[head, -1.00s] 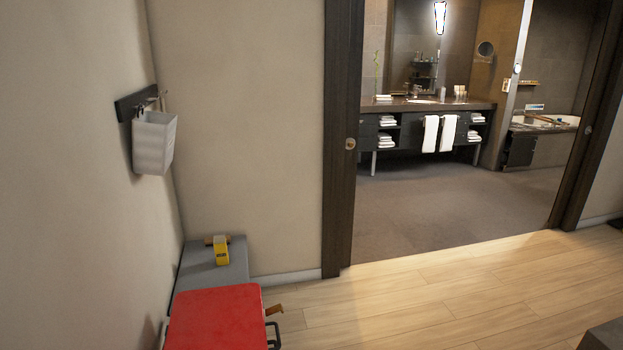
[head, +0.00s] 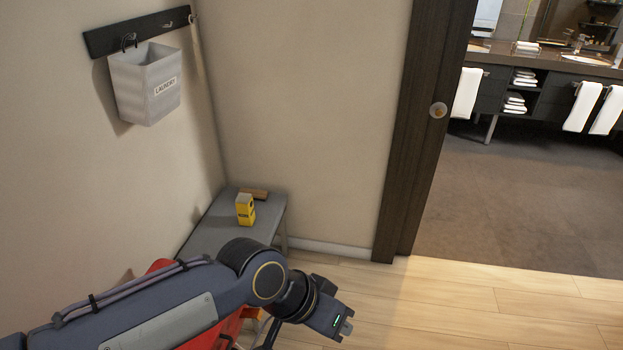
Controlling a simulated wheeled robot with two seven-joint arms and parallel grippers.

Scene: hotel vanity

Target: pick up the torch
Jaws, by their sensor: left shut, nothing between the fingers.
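No thing is clearly recognisable as a torch. A small upright yellow item (head: 246,212) with a grey top and a dark label stands on the grey bench (head: 217,235) in the corner; I cannot tell whether it is the torch. My left gripper (head: 345,329) is at the lower middle of the head view, shut and empty. It is to the right of the bench, nearer to me, and apart from the yellow item. My left arm hides part of the bench's near side. My right gripper is not in view.
A brown wooden object (head: 254,193) lies behind the yellow item. A red object (head: 228,328) is mostly hidden by my left arm. A laundry bin (head: 146,85) hangs from a wall rack (head: 120,35). A dark door frame (head: 425,130) stands right; the wooden floor (head: 480,305) is clear.

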